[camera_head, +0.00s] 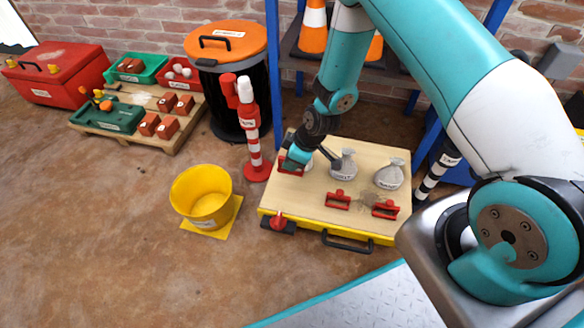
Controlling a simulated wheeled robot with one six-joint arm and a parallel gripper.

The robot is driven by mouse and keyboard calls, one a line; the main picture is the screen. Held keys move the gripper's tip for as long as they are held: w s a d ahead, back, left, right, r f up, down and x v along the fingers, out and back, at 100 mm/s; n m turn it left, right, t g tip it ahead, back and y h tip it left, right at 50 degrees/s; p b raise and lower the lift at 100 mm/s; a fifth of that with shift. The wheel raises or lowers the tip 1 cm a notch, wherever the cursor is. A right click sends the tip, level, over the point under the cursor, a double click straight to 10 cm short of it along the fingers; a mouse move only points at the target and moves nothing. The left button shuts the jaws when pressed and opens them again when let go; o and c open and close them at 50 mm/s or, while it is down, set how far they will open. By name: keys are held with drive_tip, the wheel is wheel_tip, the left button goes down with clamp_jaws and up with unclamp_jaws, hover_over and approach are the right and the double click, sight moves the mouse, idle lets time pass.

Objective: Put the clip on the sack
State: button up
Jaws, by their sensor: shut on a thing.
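My gripper (296,161) is over the left back part of a pale wooden board (318,218). It is shut on a red clip (290,168), which shows just below the fingers. A grey sack (308,165) beside the clip is mostly hidden by my gripper, so I cannot tell whether they touch. Another grey sack (343,164) stands upright in the middle of the board, and a third sack (390,174) stands at the right. Two more red clips, a middle one (338,200) and a right one (385,209), rest near the front.
A red-and-white post (253,140) stands close to the left of the board. A yellow bucket (202,196) is on the floor further left. A black bin with an orange lid (226,42) and a pallet (150,125) stand behind. A blue rack (274,80) rises behind the board.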

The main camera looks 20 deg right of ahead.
wheel_tip(320, 180, up, 6)
drive_tip(key=shift+w+r+p, duration=0.1)
drive_tip(key=shift+p, duration=0.75)
drive_tip(key=w+d+f+b, duration=0.2)
drive_tip(key=w+b, duration=0.1)
drive_tip(key=b, duration=0.1)
drive_tip(key=w+d+f+b, duration=0.2)
drive_tip(key=w+f+b, duration=0.1)
drive_tip(key=b, duration=0.1)
drive_tip(key=w+d+f+b, duration=0.2)
drive_tip(key=w+b, duration=0.1)
drive_tip(key=shift+d+f+b, duration=0.4)
drive_tip(key=shift+f+b, duration=0.35)
drive_tip(key=shift+f, duration=0.45)
drive_tip(key=shift+p, duration=0.45)
drive_tip(key=shift+f, duration=0.15)
idle(1.0)
